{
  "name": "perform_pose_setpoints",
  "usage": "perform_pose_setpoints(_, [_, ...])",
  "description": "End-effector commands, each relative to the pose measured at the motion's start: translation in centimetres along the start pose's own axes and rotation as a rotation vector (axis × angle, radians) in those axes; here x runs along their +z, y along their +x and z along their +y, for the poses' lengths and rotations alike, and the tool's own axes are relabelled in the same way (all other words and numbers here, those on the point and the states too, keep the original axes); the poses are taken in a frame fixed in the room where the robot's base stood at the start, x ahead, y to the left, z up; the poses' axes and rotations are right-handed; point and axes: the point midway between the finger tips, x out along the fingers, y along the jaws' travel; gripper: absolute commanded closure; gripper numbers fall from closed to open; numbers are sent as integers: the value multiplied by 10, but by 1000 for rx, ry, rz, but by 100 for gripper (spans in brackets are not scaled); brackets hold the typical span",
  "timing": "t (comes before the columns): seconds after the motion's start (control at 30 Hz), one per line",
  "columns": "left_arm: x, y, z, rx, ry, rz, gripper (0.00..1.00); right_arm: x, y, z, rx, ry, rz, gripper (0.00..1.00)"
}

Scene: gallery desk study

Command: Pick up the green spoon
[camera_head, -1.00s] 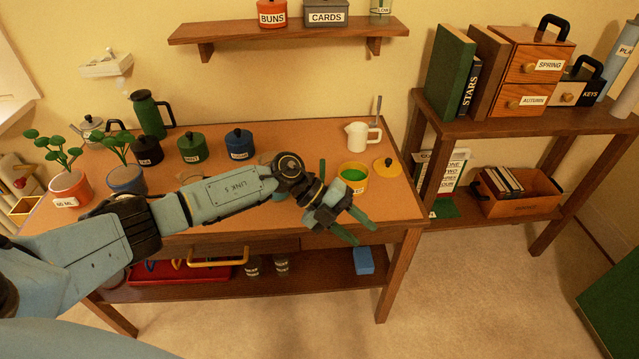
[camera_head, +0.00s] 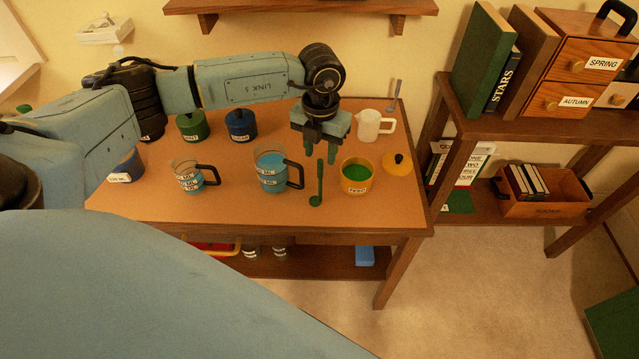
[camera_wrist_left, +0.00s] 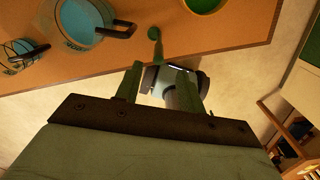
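The green spoon (camera_head: 318,190) lies on the desk (camera_head: 230,210) between a blue-filled measuring cup and a yellow pot. Its bowl end is toward the front edge and its handle points back. My left gripper (camera_head: 320,156) points down above the desk, just behind or over the handle end; the exact height is hard to tell. Its two fingers are apart with nothing between them. In the left wrist view the spoon (camera_wrist_left: 155,36) shows beyond the open fingers (camera_wrist_left: 158,82), and the fingers appear apart from it. My right gripper is not in view.
The blue-filled cup (camera_head: 270,172) stands left of the spoon, another cup (camera_head: 188,178) farther left. The yellow pot (camera_head: 357,189) with green contents stands close on the right, its lid (camera_head: 400,165) beside it. A white jug (camera_head: 370,126) stands behind. The desk front is clear.

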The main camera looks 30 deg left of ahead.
Motion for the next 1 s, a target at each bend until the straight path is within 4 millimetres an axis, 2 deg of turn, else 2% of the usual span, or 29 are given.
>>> perform_pose_setpoints(0.07, [0, 15, 0, 0, 0, 3, 61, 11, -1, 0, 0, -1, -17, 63])
perform_pose_setpoints(0.17, [0, 28, 0, -1, 0, 1, 61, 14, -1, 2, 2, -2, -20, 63])
perform_pose_setpoints(0.27, [0, 35, 0, -1, 0, 0, 61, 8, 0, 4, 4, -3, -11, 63])
perform_pose_setpoints(0.43, [2, 50, 2, 0, 0, 3, 61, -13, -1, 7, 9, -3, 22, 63])
perform_pose_setpoints(0.63, [5, 80, 4, -1, 0, 2, 61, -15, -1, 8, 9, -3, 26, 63])
perform_pose_setpoints(0.77, [6, 88, 4, -1, 0, 1, 61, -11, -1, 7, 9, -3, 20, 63])
perform_pose_setpoints(0.97, [6, 88, 4, -2, 1, 0, 61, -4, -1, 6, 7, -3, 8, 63])
perform_pose_setpoints(1.0, [6, 88, 4, -2, 1, 0, 65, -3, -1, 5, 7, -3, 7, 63])
